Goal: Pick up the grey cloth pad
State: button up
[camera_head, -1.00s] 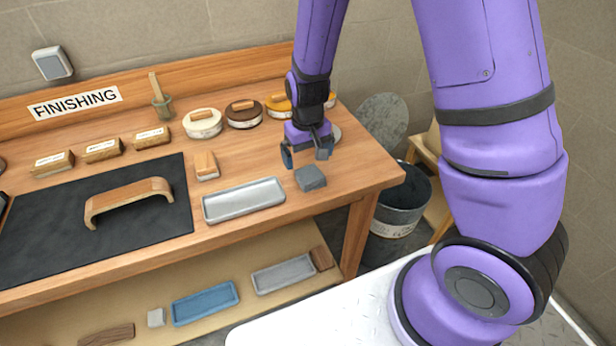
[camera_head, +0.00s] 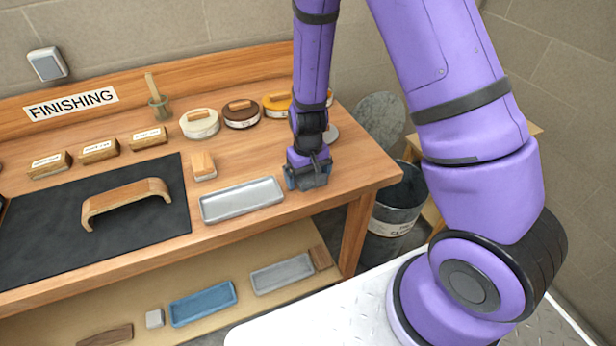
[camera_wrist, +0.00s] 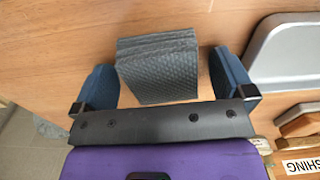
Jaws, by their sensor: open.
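The grey cloth pad (camera_wrist: 158,68) is a folded, textured grey block on the wooden bench top. In the wrist view it lies between the two blue fingers of my gripper (camera_wrist: 164,82), with a gap of bare wood on each side. My gripper is open and does not visibly touch it. In the head view my gripper (camera_head: 307,180) is low over the bench's front right part and hides the pad.
A grey metal tray (camera_head: 242,201) lies just left of my gripper. A bent wood handle (camera_head: 126,198) rests on a black mat (camera_head: 60,248). Round tins (camera_head: 200,123) stand behind. The bench's right edge is close, with a bucket (camera_head: 398,205) beyond it.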

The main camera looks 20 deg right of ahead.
jog(key=shift+c, duration=0.5)
jog(key=c, duration=0.9)
jog(key=shift+o, duration=0.2)
jog(key=shift+r, duration=0.1)
